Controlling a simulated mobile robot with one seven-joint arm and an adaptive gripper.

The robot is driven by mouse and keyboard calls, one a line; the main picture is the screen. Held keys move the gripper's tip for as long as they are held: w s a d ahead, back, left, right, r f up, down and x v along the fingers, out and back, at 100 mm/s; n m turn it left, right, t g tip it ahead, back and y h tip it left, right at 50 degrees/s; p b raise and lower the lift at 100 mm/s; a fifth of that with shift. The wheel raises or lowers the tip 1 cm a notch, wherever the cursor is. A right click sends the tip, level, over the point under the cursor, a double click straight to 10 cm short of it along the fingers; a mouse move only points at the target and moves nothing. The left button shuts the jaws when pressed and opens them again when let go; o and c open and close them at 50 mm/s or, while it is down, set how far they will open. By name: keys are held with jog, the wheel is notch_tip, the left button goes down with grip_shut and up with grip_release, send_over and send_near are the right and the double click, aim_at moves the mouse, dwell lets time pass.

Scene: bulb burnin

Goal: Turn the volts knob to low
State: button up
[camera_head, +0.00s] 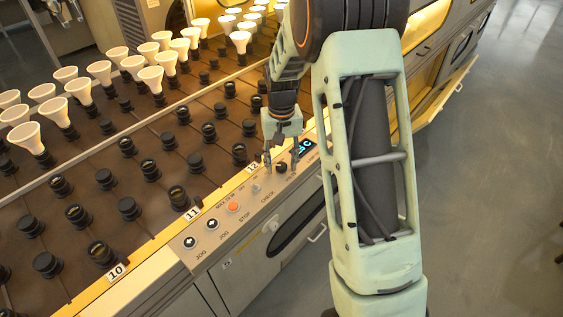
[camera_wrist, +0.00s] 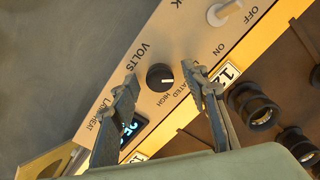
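The volts knob (camera_wrist: 160,77) is a round black dial on the beige panel, next to the printed word VOLTS. The labels HIGH and RATED show around it; the LOW label is not readable. In the head view the knob (camera_head: 281,168) shows small between my fingers. My gripper (camera_wrist: 161,75) is open, with one finger on each side of the knob. Gaps show between the fingers and the knob in the wrist view. My gripper (camera_head: 281,160) points down at the panel in the head view.
A lit blue display (camera_head: 303,146) sits right of the knob, and a toggle switch (camera_wrist: 225,11) is on its other side. An orange stop button (camera_head: 233,207) and two jog buttons are further left. Rows of sockets and bulbs (camera_head: 26,137) fill the deck behind.

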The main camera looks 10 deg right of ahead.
aim_at(282, 165)
notch_tip(282, 165, up, 12)
dwell(0.6)
